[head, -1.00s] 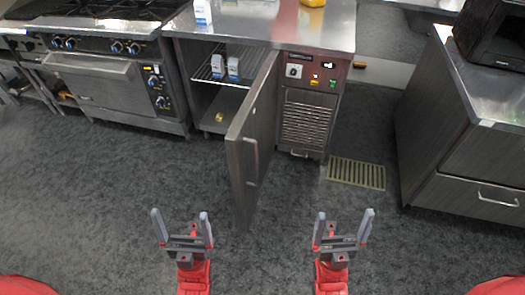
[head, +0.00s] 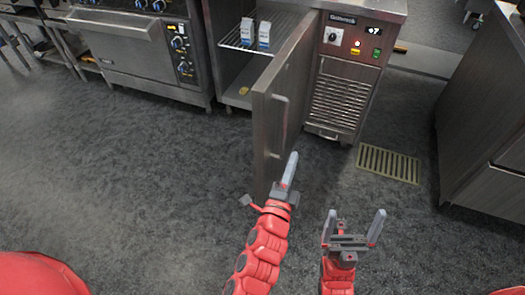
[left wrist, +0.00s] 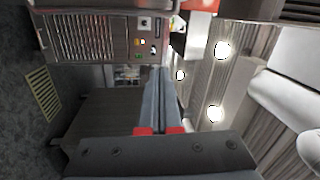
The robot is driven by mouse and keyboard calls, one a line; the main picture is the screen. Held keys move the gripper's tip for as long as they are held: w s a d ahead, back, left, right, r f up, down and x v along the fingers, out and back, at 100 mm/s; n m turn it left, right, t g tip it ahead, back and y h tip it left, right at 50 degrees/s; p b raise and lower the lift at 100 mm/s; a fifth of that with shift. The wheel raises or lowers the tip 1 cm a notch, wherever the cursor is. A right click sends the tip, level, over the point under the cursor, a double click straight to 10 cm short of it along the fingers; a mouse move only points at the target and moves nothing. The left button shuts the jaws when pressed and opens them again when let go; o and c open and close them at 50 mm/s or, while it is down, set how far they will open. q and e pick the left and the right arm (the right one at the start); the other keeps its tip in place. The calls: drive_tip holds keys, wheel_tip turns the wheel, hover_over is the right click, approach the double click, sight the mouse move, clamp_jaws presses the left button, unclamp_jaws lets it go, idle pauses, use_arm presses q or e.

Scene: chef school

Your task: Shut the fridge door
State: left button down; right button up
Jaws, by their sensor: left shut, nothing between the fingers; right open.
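The metal fridge door (head: 297,85) stands open in the head view, swung out toward me, with its bar handle (head: 278,125) on the right-hand face. The fridge interior (head: 232,70) shows to the left of the door. My left gripper (head: 291,165) is shut and empty, with its fingers up by the lower right-hand face of the door. I cannot tell whether they touch it. My right gripper (head: 355,226) is open and empty, right of the door.
Small cartons (head: 264,33) stand on the fridge's wire shelf (head: 285,22). The fridge's control panel (head: 352,40) is right of the opening. An oven (head: 130,50) stands left, a cabinet (head: 490,125) right. A floor grate (head: 388,163) lies right of the door. The floor is otherwise clear.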

use_arm(q)
drive_tip(key=a+f+g+y+b, duration=0.1)
drive_tip(key=a+f+y, duration=0.2)
drive_tip(key=a+f, duration=0.1)
drive_tip(key=w+a, duration=0.3)
drive_tip(key=w, duration=0.8)
drive_tip(key=shift+w+p, duration=0.35)
drive_tip(key=shift+r, duration=0.1)
